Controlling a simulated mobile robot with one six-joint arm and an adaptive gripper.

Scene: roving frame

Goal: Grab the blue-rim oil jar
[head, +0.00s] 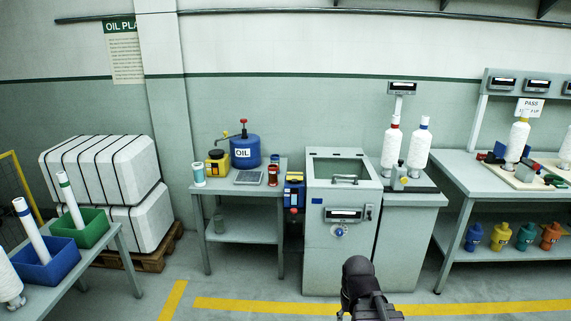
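A small jar with a light-blue rim (199,175) stands upright at the front left corner of the grey side table (222,186). A similar jar with a red rim (273,176) stands at the table's right front corner. Dark parts of my arm, with what may be my gripper (372,306), show at the bottom edge, right of centre. They are well apart from the jars, nearer to me and to the right. The fingers cannot be made out, and no held thing shows.
Behind the jars stand a blue oil drum (245,151) and a yellow-black can (217,162), with a flat grey tray (248,177) between the jars. A grey cabinet (340,235) stands right of the table. Open floor lies in front.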

